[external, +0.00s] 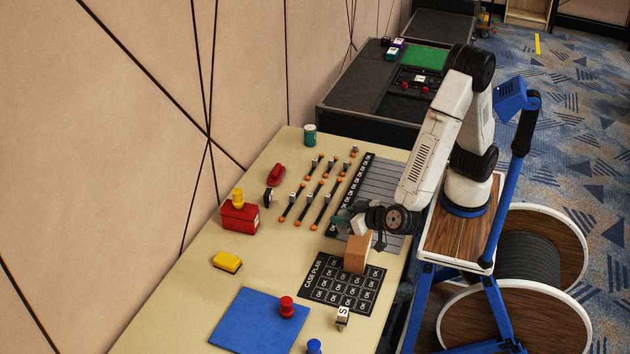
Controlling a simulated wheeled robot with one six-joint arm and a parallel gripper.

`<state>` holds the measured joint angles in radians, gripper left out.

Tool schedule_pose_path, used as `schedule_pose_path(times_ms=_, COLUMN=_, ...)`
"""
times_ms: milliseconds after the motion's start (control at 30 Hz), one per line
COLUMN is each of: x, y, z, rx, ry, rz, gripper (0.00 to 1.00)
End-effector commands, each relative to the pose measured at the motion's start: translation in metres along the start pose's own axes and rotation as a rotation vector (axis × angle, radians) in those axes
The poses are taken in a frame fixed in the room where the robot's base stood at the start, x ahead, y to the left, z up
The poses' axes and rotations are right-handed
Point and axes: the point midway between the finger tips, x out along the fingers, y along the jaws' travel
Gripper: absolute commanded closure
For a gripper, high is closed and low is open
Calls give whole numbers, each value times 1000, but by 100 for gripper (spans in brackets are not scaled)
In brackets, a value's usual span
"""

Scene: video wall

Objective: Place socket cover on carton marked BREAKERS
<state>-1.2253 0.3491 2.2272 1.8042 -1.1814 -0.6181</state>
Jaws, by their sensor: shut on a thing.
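My gripper (364,234) is low over the right side of the table, and my wrist hides part of it. It is shut on a brown block-like box (357,254), with dark finger parts beside the box's upper end. No BREAKERS marking is readable, and I cannot tell which thing is the socket cover. A red box (240,218) with a yellow knob (237,195) on top stands at the left.
The table (180,315) also holds a yellow block (227,262), a blue mat (250,318) with a red knob (287,306), a blue knob (314,345), a small block marked S (342,318), several levers (311,202) and a green can (310,134). The left front is clear.

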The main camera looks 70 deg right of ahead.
Motion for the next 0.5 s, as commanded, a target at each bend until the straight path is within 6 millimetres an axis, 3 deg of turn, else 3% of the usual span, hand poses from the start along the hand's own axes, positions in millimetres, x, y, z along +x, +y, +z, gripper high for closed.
schedule_pose_path(times_ms=100, x=-6, y=42, z=4, rx=54, ry=0, rz=114, gripper=89)
schedule_pose_path(times_ms=200, x=-6, y=64, z=7, rx=88, ry=-1, rz=184, gripper=89)
schedule_pose_path(times_ms=333, x=-4, y=78, z=14, rx=109, ry=0, rz=233, gripper=89)
schedule_pose_path(times_ms=500, x=8, y=80, z=38, rx=111, ry=0, rz=239, gripper=89)
